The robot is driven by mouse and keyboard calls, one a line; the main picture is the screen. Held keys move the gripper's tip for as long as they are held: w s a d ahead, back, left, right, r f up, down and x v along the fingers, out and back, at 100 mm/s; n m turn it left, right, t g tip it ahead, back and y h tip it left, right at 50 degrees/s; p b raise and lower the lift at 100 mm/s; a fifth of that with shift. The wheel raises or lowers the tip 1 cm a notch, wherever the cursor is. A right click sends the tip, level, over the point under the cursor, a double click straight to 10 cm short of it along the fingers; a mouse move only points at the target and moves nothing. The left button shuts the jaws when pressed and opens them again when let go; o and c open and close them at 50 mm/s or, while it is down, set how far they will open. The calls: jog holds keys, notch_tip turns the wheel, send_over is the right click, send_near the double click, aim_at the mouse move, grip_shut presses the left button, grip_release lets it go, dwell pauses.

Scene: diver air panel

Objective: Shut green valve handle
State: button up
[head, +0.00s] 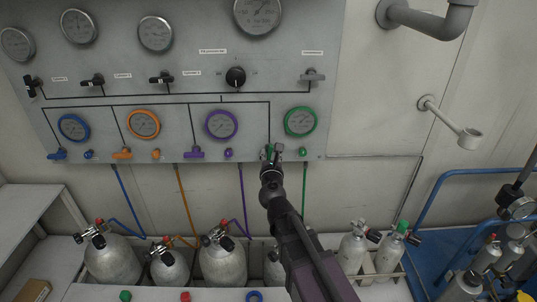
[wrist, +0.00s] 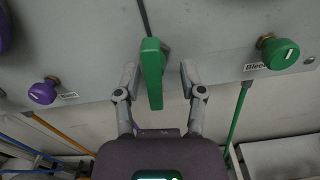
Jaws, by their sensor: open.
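The green valve handle (wrist: 153,75) fills the middle of the wrist view, pointing toward the camera from the lower edge of the grey panel. In the head view the handle (head: 270,153) is mostly hidden by my arm. My gripper (wrist: 157,80) is open, with one finger on each side of the green handle. Gaps show between the handle and both fingers, so I see no contact. In the head view my gripper (head: 271,155) is at the panel's lower edge, below and left of the green-rimmed gauge (head: 300,122).
A green bleed knob (wrist: 280,53) sits right of the handle and a purple knob (wrist: 43,91) left of it. Purple (head: 194,153), orange (head: 122,154) and blue (head: 57,154) valve handles line the panel's lower edge. Grey cylinders (head: 222,262) stand below. A pipe bracket (head: 450,122) juts out at right.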

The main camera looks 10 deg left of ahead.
jog(key=shift+a, duration=0.1)
jog(key=shift+s+a, duration=0.1)
grip_shut()
jog(key=shift+s, duration=0.1)
